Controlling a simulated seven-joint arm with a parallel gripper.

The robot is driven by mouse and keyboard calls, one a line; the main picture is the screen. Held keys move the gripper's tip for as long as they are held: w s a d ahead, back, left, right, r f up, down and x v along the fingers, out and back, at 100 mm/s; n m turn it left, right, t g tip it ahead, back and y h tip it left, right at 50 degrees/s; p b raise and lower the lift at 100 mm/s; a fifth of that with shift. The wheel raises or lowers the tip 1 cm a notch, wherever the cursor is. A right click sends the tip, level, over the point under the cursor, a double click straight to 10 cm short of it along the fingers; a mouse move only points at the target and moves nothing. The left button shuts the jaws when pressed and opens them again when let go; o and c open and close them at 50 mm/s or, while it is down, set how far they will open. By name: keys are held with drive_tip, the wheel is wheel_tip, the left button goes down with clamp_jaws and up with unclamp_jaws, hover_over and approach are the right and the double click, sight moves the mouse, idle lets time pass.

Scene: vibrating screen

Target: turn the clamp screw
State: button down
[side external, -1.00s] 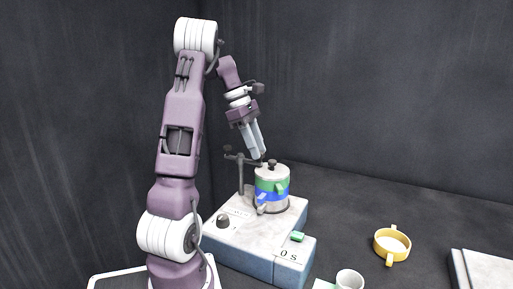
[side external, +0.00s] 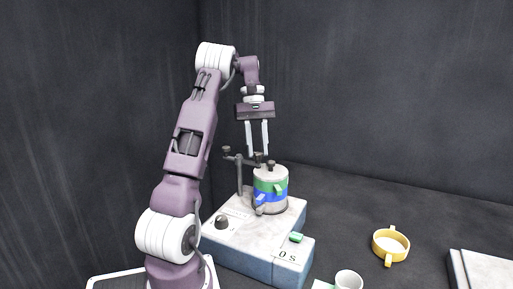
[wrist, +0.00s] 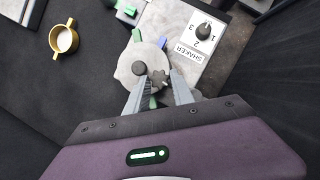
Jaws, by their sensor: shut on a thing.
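The clamp screw (side external: 258,158) has a small dark knob at the end of the clamp arm, above the sieve stack's lid. In the wrist view, the clamp screw (wrist: 161,78) is a grey lobed knob between my fingertips. My gripper (side external: 258,152) points down from above with its fingers on either side of the knob, shut on it. The clamp post (side external: 239,176) stands left of the stack.
The shaker base (side external: 236,236) carries a dial (side external: 222,222), a green button (side external: 296,237) and a "0 s" display. A yellow two-handled pan (side external: 391,246) stands at the right, a white cup (side external: 348,280) in front. Dark table between them is clear.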

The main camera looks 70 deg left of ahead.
drive_tip(key=m+g, duration=0.1)
drive_tip(key=m, duration=0.3)
drive_tip(key=shift+w+m+g+y, duration=0.2)
drive_tip(key=shift+m+g+y, duration=0.1)
drive_tip(key=shift+g+y, duration=0.1)
drive_tip(key=shift+w+d+m+g+y, duration=0.1)
drive_tip(key=shift+m+g+y, duration=0.2)
drive_tip(key=shift+m, duration=0.8)
drive_tip(key=shift+w+d+m+g+y, duration=0.1)
drive_tip(key=shift+m+g+y, duration=0.15)
drive_tip(key=shift+m, duration=0.85)
drive_tip(key=c, duration=1.1)
unclamp_jaws()
